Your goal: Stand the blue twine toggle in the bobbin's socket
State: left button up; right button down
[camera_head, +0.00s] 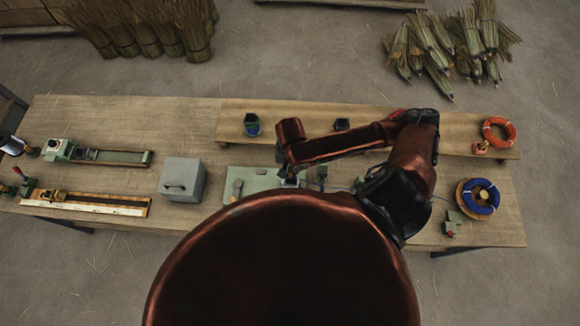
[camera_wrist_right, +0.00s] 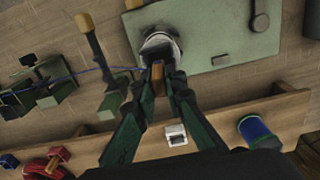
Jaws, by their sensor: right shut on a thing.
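My right gripper (camera_wrist_right: 159,72) is shut on a small brown wooden toggle (camera_wrist_right: 158,78). A thin blue twine (camera_wrist_right: 100,72) runs from the left of the right wrist view to the toggle. A grey, round-topped fitting (camera_wrist_right: 160,42), apparently the bobbin, stands at the edge of a green plate (camera_wrist_right: 208,45). The fingertips overlap its near side in the picture; the socket is hidden, and I cannot tell whether the toggle is in it. In the head view my right gripper (camera_head: 290,180) is small and partly covered by my arm, over the green plate (camera_head: 253,180). My left gripper is not in view.
A yellow-topped post (camera_wrist_right: 89,38) and green blocks (camera_wrist_right: 48,85) stand left of the fitting in the wrist view. A raised board (camera_head: 370,113) bears a blue spool (camera_head: 252,127) and orange coil (camera_head: 498,122). A grey box (camera_head: 182,178) and blue coil (camera_head: 481,207) flank the work area.

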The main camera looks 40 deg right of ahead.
jog(key=shift+f, duration=0.1)
jog(key=shift+f, duration=0.55)
dwell(0.3)
jog(key=shift+r+p, duration=0.1)
jog(key=shift+p, duration=0.85)
jog(key=shift+f, duration=0.55)
jog(key=shift+f, duration=0.35)
jog(key=shift+f, duration=0.35)
jog(key=shift+f, duration=0.4)
